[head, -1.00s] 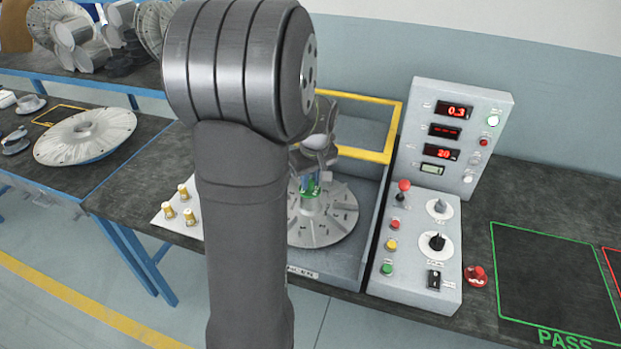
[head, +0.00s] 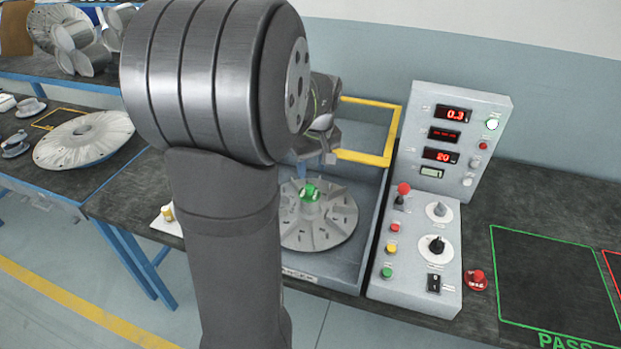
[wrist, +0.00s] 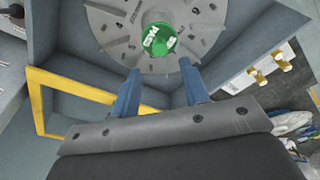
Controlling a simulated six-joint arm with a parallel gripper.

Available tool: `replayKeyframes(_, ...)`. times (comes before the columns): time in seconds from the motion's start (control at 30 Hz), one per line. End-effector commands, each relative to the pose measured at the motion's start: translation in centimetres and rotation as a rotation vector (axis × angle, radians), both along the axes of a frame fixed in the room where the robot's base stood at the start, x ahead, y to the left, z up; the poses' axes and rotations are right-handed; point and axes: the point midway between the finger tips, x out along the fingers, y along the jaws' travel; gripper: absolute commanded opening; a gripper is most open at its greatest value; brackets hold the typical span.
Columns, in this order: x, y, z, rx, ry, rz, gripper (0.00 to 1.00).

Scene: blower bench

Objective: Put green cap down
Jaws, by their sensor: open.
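The green cap (head: 309,192) sits at the centre of the grey slotted disc (head: 340,222) inside the bench enclosure. In the wrist view the cap (wrist: 159,39) shows pale markings on its top, and the disc (wrist: 110,22) spreads around it. My gripper (wrist: 158,78) is open, with its two blue fingers apart and nothing between them. The fingertips point toward the cap but stand clear of it. In the head view my arm hides most of the gripper, which is above and behind the cap.
A yellow frame (head: 366,157) edges the enclosure's back. A control panel (head: 420,250) with red displays stands right of it. Brass fittings (wrist: 262,76) stand on a white plate beside the enclosure. A green-outlined area marked PASS (head: 545,270) on the bench is empty.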

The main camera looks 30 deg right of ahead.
Motion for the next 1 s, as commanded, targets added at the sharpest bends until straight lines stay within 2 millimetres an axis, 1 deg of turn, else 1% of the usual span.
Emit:
replayKeyframes(0.03, -0.1, -0.1, 1.2, -0.003, -0.003, 0.0, 0.42)
replayKeyframes(0.2, -0.5, -0.1, 4.1, -0.002, -0.003, 0.0, 0.42)
replayKeyframes(0.3, -0.7, -0.1, 5.0, -0.001, -0.001, 0.0, 0.42)
replayKeyframes(0.4, -0.8, -0.1, 5.5, 0.001, 0.001, -0.001, 0.42)
replayKeyframes(0.77, -0.9, -0.1, 5.6, 0.001, 0.001, 0.0, 0.42)
replayKeyframes(0.87, -0.8, -0.1, 5.0, 0.002, 0.002, 0.0, 0.42)
replayKeyframes(1.0, -0.5, 0.0, 3.3, 0.002, 0.003, 0.0, 0.42)
